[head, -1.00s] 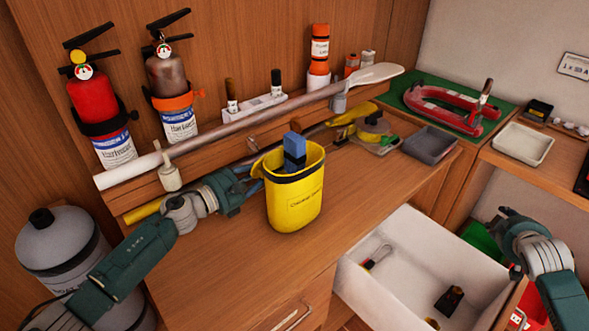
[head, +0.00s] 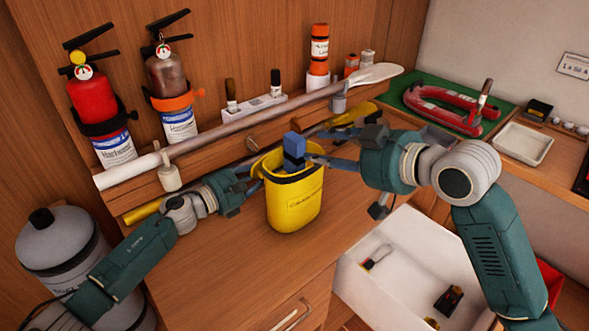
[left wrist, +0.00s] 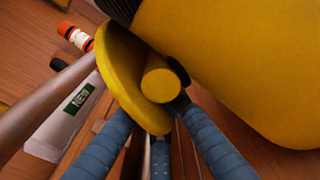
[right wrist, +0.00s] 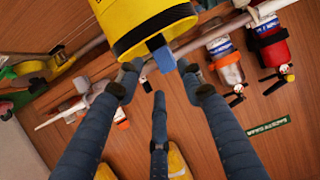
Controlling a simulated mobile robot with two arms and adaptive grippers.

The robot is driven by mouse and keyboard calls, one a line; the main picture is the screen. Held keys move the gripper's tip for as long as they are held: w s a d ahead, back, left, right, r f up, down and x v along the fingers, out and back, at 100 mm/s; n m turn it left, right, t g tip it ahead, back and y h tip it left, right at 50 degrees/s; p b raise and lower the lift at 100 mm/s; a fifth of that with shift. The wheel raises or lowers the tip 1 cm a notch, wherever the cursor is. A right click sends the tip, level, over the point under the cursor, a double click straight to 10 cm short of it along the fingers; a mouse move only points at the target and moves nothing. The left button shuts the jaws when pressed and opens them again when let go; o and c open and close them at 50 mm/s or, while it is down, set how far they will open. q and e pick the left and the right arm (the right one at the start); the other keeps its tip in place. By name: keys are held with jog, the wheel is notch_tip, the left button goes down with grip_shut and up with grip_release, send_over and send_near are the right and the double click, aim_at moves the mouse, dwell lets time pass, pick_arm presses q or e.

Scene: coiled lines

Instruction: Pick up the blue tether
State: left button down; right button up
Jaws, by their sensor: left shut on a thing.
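The blue tether (head: 294,150) shows as a blue block-like end sticking up out of the yellow bag (head: 293,205), which stands upright on the wooden worktop; its lower part is hidden inside. My left gripper (head: 246,184) is shut on a yellow handle-like part (left wrist: 158,84) at the bag's left side. My right gripper (head: 322,160) is open at the bag's right rim, its fingers pointing at the tether. In the right wrist view the tether (right wrist: 164,57) lies just ahead of and between the spread fingertips; I see no grip on it.
A long paddle (head: 250,122) lies along the raised ledge behind the bag. Two fire extinguishers (head: 98,120) are on the back wall. A white open drawer (head: 400,295) holds small items at the front right. The worktop in front of the bag is clear.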

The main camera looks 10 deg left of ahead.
aim_at(304, 147)
jog(key=x, duration=0.9)
jog(key=shift+w+a, duration=0.1)
jog(key=shift+a, duration=0.05)
jog(key=shift+r, duration=0.15)
grip_shut()
